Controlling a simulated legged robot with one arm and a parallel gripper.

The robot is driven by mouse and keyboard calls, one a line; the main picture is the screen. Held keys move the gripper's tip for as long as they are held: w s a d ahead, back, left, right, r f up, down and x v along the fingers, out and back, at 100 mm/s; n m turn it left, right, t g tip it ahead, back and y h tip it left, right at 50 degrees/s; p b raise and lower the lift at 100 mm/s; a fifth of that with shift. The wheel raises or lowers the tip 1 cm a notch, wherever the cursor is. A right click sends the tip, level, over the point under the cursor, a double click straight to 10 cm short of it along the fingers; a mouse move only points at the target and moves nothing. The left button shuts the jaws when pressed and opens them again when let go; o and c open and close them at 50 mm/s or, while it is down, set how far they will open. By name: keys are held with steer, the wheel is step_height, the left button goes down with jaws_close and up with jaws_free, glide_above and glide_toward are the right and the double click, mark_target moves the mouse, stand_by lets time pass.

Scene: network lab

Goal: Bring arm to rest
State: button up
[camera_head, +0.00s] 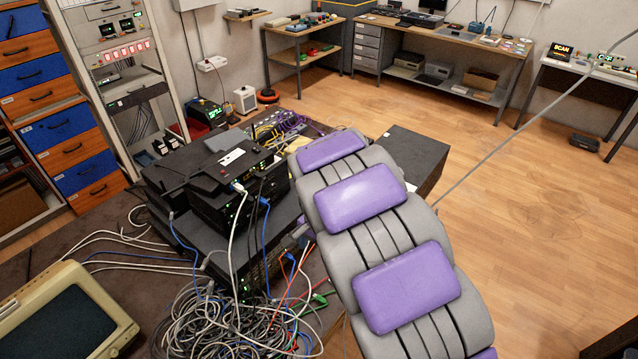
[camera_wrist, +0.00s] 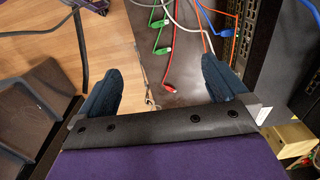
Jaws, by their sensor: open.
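My arm (camera_head: 385,238), grey with purple pads, stretches from the lower right up to the middle of the head view, beside the stack of network equipment (camera_head: 225,190) on the dark table. My gripper is hidden in the head view. In the wrist view my gripper (camera_wrist: 161,68) is open, its two dark blue fingers spread wide with nothing held between them. Loose green cable ends (camera_wrist: 160,40) and a red cable plug (camera_wrist: 169,90) show beyond the fingers. A rack unit with blue and orange cables (camera_wrist: 245,45) stands close by the right finger.
A tangle of cables (camera_head: 235,325) lies at the table's front, and an old monitor (camera_head: 65,315) stands at the lower left. A thin grey cable (camera_head: 520,130) crosses the right side. The wooden floor (camera_head: 530,210) is largely clear. Benches line the back.

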steer(key=s+d+r+n, duration=0.1)
steer(key=s+d+r, duration=0.5)
steer(key=s+r, duration=0.1)
steer(key=s+d+r+n, duration=0.2)
steer(key=s, duration=0.7)
steer(key=s+d+r+n+g, duration=0.1)
steer(key=s+d+r+n, duration=0.1)
steer(key=s, duration=0.6)
steer(key=s+d+r+n, duration=0.2)
steer(key=s+d+r, duration=0.1)
steer(key=s, duration=0.6)
steer(key=shift+s+d+r+n+g, duration=0.15)
steer(key=shift+s+d+n+g, duration=0.15)
steer(key=shift+d+g, duration=0.15)
